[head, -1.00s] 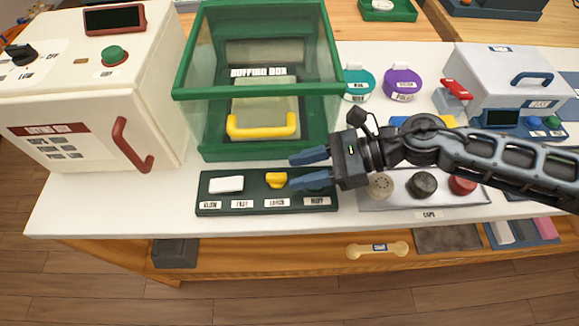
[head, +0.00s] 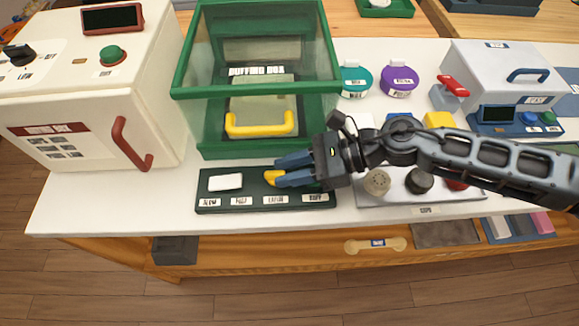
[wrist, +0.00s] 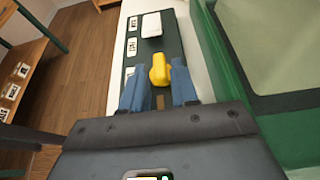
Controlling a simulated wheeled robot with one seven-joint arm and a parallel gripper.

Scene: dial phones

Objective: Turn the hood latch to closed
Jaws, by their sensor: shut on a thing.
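A yellow knob (head: 271,177) sits on the dark green panel (head: 213,203) in front of the green buffing box; I take it to be the hood latch. The label below it seems to read LATCH, but it is small. My gripper (head: 278,171) reaches in from the right and is shut on the knob, one blue finger on each side. In the wrist view the yellow knob (wrist: 160,68) shows between and just beyond the fingertips (wrist: 160,84).
The green-framed buffing box (head: 257,92) with a yellow handle (head: 260,124) stands behind the panel. A white switch (head: 226,181) is left of the knob. A white cabinet (head: 90,90) stands left. Right are a knob plate (head: 440,208) and a grey box with a red lever (head: 453,86).

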